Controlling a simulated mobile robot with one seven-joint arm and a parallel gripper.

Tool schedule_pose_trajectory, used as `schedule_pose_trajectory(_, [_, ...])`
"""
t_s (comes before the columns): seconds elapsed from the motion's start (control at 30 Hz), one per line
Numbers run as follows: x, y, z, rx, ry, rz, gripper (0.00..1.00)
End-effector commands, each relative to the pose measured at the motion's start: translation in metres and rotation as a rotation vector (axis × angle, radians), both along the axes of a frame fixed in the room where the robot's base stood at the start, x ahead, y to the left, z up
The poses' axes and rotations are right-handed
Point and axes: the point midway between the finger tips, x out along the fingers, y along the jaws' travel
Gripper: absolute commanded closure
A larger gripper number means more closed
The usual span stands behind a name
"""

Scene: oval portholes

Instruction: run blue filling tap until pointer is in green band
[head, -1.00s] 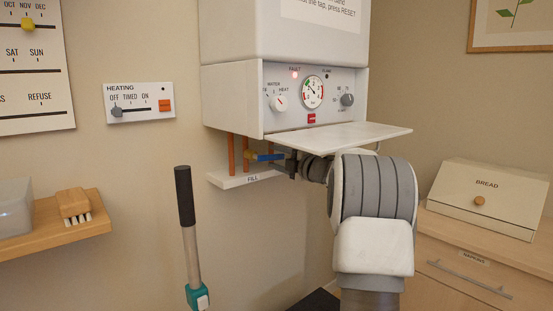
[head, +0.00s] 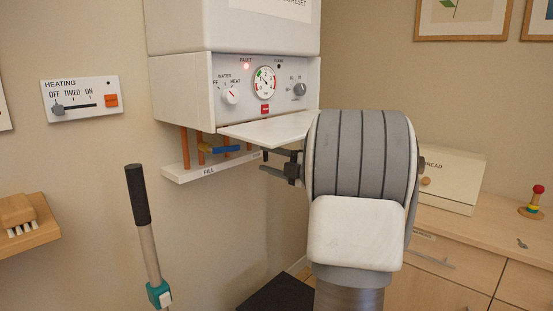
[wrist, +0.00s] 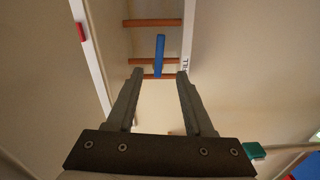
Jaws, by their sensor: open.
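The blue filling tap (head: 225,149) is a lever on a brass valve under the white boiler (head: 235,95), above the ledge marked FILL (head: 208,171). In the wrist view the blue lever (wrist: 160,55) lies beyond and between my fingertips, roughly in line with them. My gripper (head: 268,162) is open and empty, to the right of the lever and apart from it, below the flap. It also shows in the wrist view (wrist: 160,78). The round gauge (head: 264,83) on the panel has green and red bands. Its pointer is too small to read surely.
A white flap (head: 270,130) juts out above my gripper. Copper pipes (head: 185,148) run down to the ledge. The red FAULT light (head: 246,66) is lit. A black-handled stick (head: 139,195) stands at front left. A bread box (head: 450,178) sits on the right cabinet.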

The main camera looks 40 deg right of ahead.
Motion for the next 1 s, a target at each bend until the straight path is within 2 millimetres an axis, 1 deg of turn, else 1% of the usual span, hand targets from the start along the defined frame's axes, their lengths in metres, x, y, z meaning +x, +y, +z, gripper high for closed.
schedule_pose_trajectory(0.03, [-0.008, -0.002, 0.002, 0.0, -0.001, -0.002, 0.47])
schedule_pose_trajectory(0.1, [-0.016, -0.003, 0.001, 0.0, 0.0, -0.002, 0.47])
schedule_pose_trajectory(0.2, [-0.022, -0.003, 0.0, 0.0, 0.0, 0.0, 0.47])
schedule_pose_trajectory(0.5, [-0.025, -0.004, 0.0, 0.0, 0.0, 0.001, 0.47])
schedule_pose_trajectory(0.53, [-0.025, -0.004, 0.0, 0.0, 0.0, 0.001, 0.49])
schedule_pose_trajectory(0.67, [-0.024, -0.008, 0.0, 0.015, -0.003, -0.019, 0.73])
schedule_pose_trajectory(0.7, [-0.023, -0.013, 0.001, 0.028, -0.005, -0.037, 0.8])
schedule_pose_trajectory(0.77, [-0.021, -0.024, 0.001, 0.06, -0.012, -0.08, 0.91])
schedule_pose_trajectory(0.8, [-0.019, -0.033, 0.0, 0.09, -0.017, -0.12, 0.98])
schedule_pose_trajectory(0.83, [-0.018, -0.041, 0.0, 0.119, -0.02, -0.153, 1.0])
schedule_pose_trajectory(0.87, [-0.017, -0.051, -0.002, 0.151, -0.025, -0.19, 1.0])
schedule_pose_trajectory(0.9, [-0.016, -0.064, -0.003, 0.197, -0.031, -0.246, 1.0])
schedule_pose_trajectory(0.97, [-0.016, -0.085, -0.009, 0.277, -0.039, -0.332, 1.0])
schedule_pose_trajectory(1.0, [-0.017, -0.099, -0.014, 0.333, -0.044, -0.391, 1.0])
